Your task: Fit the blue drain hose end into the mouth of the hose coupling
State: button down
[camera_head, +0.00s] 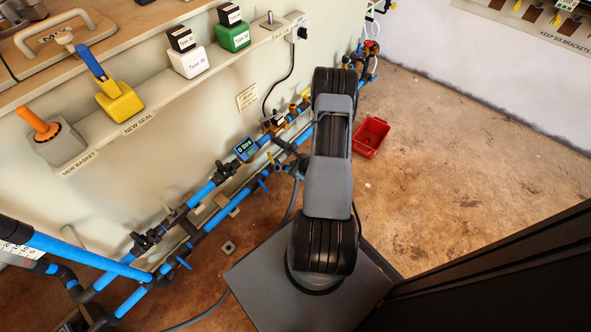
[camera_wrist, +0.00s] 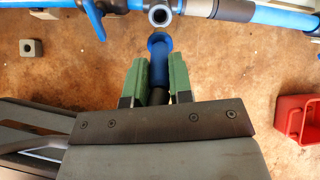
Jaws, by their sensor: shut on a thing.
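The blue drain hose end (camera_wrist: 159,60) is in the wrist view, its flared tip pointing to the top of the picture. My gripper (camera_wrist: 156,82) is shut on it, with a green pad on each side. The hose coupling's mouth (camera_wrist: 159,17) is a pale round ring just above the tip, roughly in line with it. A small gap shows between tip and ring; I cannot tell their difference in depth. In the head view my own arm hides the gripper and the hose end.
Blue pipes (camera_head: 206,234) with black fittings run along the wall, and a blue lever (camera_wrist: 93,18) hangs left of the coupling. A red bin (camera_head: 371,137) stands on the floor to the right. A small grey block (camera_wrist: 32,48) lies on the floor at left. The right-hand floor is mostly clear.

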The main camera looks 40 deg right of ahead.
jog(key=shift+b+x, duration=1)
jog(key=shift+x, duration=0.55)
jog(key=shift+b, duration=0.55)
dwell(0.9)
jog(key=shift+b+x, duration=1.55)
jog(key=shift+x, duration=0.25)
jog(key=c, duration=0.9)
grip_release()
jog(key=shift+c, duration=0.2)
jog(key=p+v, duration=0.5)
jog(key=v, duration=0.9)
jog(key=shift+p, duration=0.4)
